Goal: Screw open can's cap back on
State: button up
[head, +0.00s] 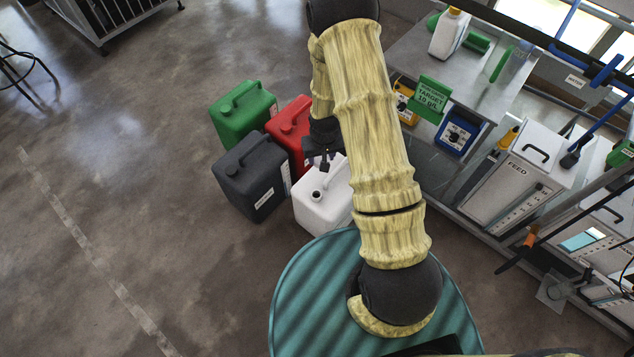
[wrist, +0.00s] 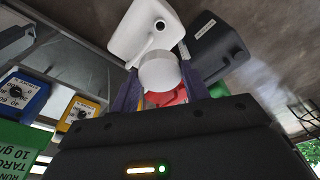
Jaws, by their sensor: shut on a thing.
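The white can (head: 322,212) stands on the floor at the front right of a group of cans. Its dark mouth is open on top. The can also shows at the top of the wrist view (wrist: 143,32). My gripper (head: 320,163) is above and behind the can's mouth in the head view. In the wrist view its fingers are shut on a round whitish cap (wrist: 160,72). The cap is apart from the mouth in that picture. In the head view the cap cannot be made out under the dark gripper.
A dark grey can (head: 250,180), a red can (head: 292,125) and a green can (head: 243,113) stand close around the white one. A metal bench (head: 425,50) with a green sign (head: 430,98) is at the right.

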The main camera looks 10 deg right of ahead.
jog(key=n+b, duration=0.1)
jog(key=b, duration=3.1)
send_over(317, 192)
jog(key=s, duration=0.1)
notch_tip(317, 192, down, 26)
jog(key=shift+s+a+r, duration=0.15)
jog(key=shift+a+r, duration=0.05)
jog(key=shift+a, duration=0.05)
jog(key=shift+f, duration=0.1)
notch_tip(317, 192, down, 7)
jog(key=b, duration=0.5)
jog(key=shift+r, duration=0.2)
jog(key=shift+f, duration=1)
jog(key=o, duration=1)
notch_tip(317, 192, up, 5)
jog(key=p, duration=0.4)
jog(key=shift+p, duration=0.3)
